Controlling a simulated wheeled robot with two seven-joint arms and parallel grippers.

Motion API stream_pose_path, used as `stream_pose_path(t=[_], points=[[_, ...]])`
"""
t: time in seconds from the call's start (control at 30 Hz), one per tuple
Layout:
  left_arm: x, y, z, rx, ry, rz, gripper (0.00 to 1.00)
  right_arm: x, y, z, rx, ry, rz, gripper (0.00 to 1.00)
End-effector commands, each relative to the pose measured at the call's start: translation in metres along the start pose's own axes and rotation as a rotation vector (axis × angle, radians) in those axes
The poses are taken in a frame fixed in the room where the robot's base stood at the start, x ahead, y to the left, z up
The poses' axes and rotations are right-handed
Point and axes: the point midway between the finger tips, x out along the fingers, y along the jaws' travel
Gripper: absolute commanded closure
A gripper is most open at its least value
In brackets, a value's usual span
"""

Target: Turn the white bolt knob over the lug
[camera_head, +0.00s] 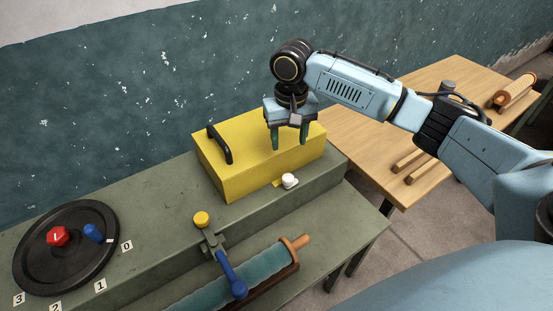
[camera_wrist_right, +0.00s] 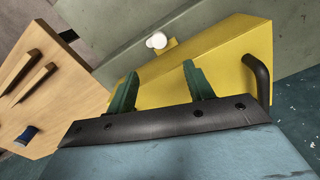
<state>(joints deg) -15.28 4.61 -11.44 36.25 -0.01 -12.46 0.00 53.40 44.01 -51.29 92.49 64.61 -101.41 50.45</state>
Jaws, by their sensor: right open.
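The white bolt knob (camera_head: 289,180) sticks out low on the front of the yellow box (camera_head: 245,180), by a small yellow tab that may be the lug (camera_head: 277,184). In the right wrist view the white knob (camera_wrist_right: 157,41) shows beyond the fingers, beside the yellow tab (camera_wrist_right: 170,48). My right gripper (camera_head: 289,146) points down with its green fingers apart and empty, over the yellow box and above the knob. The same fingers show in the right wrist view (camera_wrist_right: 157,82), apart from the knob. My left gripper is not in view.
The yellow box has a black handle (camera_head: 220,145). It stands on a green-grey bench (camera_head: 160,215). A black dial (camera_head: 68,275) with red and blue knobs is at left. A blue-handled lever (camera_head: 230,270) and a roller (camera_head: 235,278) are in front. A wooden table (camera_head: 385,135) stands right.

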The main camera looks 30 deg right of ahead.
Motion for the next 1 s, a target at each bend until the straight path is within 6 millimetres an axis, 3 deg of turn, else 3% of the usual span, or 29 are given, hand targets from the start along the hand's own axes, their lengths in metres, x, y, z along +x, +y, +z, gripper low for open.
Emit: stream_pose_path(t=[0.17,0.4,0.57,0.7,1.0], points=[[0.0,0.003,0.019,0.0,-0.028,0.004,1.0,0.016,0.001,0.0,0.002,-0.003,0.001,0.48],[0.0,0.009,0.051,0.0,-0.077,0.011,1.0,0.065,0.001,0.001,0.002,-0.004,0.002,0.48],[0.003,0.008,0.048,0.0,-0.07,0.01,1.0,0.097,0.0,0.0,0.0,-0.001,0.001,0.48],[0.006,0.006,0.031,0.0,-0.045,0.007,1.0,0.118,0.0,0.0,0.0,-0.002,0.001,0.48],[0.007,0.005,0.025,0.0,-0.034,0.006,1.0,0.133,0.0,0.0,0.0,0.001,0.0,0.48]])
